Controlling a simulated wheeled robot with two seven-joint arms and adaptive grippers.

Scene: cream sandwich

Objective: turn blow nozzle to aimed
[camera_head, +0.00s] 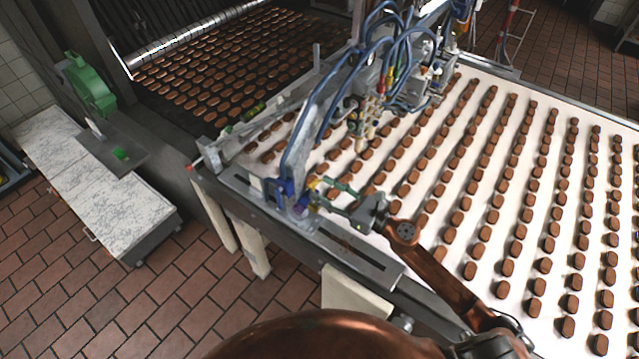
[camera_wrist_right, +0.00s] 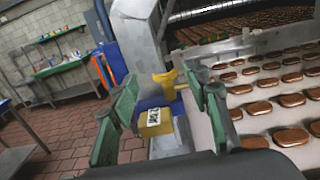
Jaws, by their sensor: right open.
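A yellow fitting with a lever-like top, which looks like the blow nozzle (camera_wrist_right: 168,80), stands on a blue mount beside the conveyor in the right wrist view. A yellow block with a black-and-white label (camera_wrist_right: 154,122) sits close in front of it. My right gripper (camera_wrist_right: 163,92) is open, its green fingers on either side of the yellow fitting; I cannot tell whether they touch it. In the head view, my right gripper (camera_head: 318,192) is at the conveyor's near edge, beside the blue and yellow fitting (camera_head: 291,196). The nozzle's exact direction cannot be told. My left gripper is out of view.
The white conveyor belt (camera_head: 497,150) carries many brown biscuits in rows. Blue hoses (camera_head: 300,140) and a depositor head (camera_head: 362,105) hang above its left part. A metal rail (camera_head: 345,247) runs along the near edge.

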